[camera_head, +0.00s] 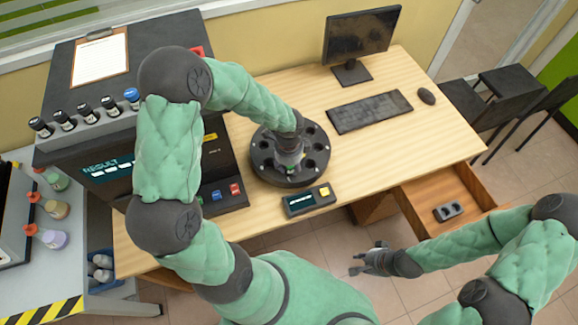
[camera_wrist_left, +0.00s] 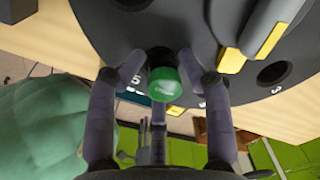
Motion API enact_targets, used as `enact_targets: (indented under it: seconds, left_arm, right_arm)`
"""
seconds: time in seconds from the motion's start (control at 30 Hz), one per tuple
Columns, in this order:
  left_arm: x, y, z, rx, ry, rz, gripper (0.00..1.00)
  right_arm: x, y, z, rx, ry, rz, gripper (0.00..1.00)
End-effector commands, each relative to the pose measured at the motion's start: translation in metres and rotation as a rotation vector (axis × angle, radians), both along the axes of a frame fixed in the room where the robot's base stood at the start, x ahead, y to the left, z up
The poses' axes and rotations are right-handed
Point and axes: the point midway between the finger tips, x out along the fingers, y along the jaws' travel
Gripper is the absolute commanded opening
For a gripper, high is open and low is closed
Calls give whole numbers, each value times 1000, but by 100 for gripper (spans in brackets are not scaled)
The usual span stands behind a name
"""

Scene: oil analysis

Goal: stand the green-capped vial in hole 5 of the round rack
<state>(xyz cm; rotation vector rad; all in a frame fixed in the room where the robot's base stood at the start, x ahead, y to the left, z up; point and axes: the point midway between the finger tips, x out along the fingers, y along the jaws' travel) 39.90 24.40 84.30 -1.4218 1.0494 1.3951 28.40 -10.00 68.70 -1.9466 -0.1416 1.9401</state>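The green-capped vial (camera_wrist_left: 165,85) shows cap-on in the left wrist view, between the bent fingers of my left gripper (camera_wrist_left: 162,62). The fingers close in around it; their contact below the cap is hidden. It is over or at the round black rack (camera_head: 262,172), next to the printed 5. How deep it sits in a hole cannot be told. In the head view my left gripper (camera_head: 289,162) points down at the rack's middle and front, covering part of it. My right gripper (camera_head: 368,260) is empty, with fingers spread, in front of the desk.
A small display box (camera_head: 312,200) stands before the rack. The analyser (camera_head: 215,160) is left of it, with several dark-capped vials and a blue-capped vial (camera_head: 131,94) on its ledge. Keyboard (camera_head: 369,111) and monitor (camera_head: 360,38) are behind right. An open drawer (camera_head: 470,190) juts out at right.

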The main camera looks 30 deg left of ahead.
Motion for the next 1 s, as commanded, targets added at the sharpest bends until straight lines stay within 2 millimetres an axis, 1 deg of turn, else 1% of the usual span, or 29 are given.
enact_targets:
  seconds: [0.03, 0.67, 0.77, 0.83, 1.0]
  left_arm:
    - [-8, -3, -10, -5, 22, -6, 50]
    - [-11, -4, -7, -4, 30, -8, 50]
    - [-11, -4, 0, -4, 29, -8, 50]
    - [-10, -4, 9, -3, 26, -7, 50]
    - [-7, -3, 47, -2, 17, -6, 50]
  right_arm:
    - [0, 0, -2, 0, 0, 0, 28]
    - [0, 0, 0, 0, 0, 0, 28]
    - [0, 0, 6, 0, 0, 0, 28]
    - [0, 0, 11, 0, 0, 0, 28]
    - [0, 0, 25, 0, 0, 0, 28]
